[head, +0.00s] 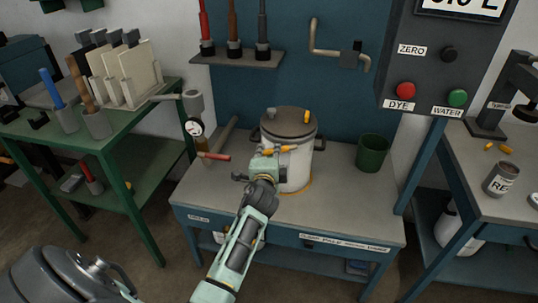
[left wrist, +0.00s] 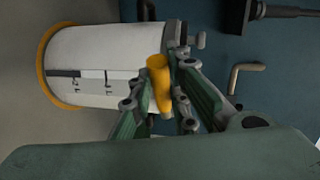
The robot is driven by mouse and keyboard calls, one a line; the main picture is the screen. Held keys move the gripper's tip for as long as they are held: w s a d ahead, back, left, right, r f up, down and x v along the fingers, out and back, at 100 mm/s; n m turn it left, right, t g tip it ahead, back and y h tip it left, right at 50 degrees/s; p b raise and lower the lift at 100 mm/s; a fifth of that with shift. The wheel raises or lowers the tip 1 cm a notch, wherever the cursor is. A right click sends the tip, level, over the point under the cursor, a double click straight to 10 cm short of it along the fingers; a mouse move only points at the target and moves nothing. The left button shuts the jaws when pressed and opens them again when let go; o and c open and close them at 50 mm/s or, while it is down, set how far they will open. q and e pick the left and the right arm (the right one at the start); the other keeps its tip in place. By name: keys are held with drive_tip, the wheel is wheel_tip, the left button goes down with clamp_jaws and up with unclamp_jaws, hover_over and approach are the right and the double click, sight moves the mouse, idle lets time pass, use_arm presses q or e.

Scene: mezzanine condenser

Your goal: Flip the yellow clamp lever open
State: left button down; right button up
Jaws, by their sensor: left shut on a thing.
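A white pot (head: 293,168) with a grey lid (head: 288,124) stands upright on the middle bench. A yellow clamp lever (head: 286,149) is at the pot's near side, just below the lid rim, partly hidden by my left gripper (head: 268,156). In the left wrist view the yellow lever (left wrist: 159,80) lies between the fingers of my left gripper (left wrist: 168,85), which is shut on it. The pot (left wrist: 100,65) appears sideways there. Another yellow lever (head: 307,117) shows at the lid's right rim. My right gripper is not in view.
A dark green cup (head: 372,152) stands right of the pot. A control box (head: 440,60) hangs at the upper right. The bench front (head: 345,222) is clear.

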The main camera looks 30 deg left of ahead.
use_arm(q)
drive_tip(key=c, duration=1.9)
unclamp_jaws()
drive_tip(key=shift+a+f, duration=0.1)
drive_tip(key=v, duration=1.2)
drive_tip(key=shift+c, duration=0.2)
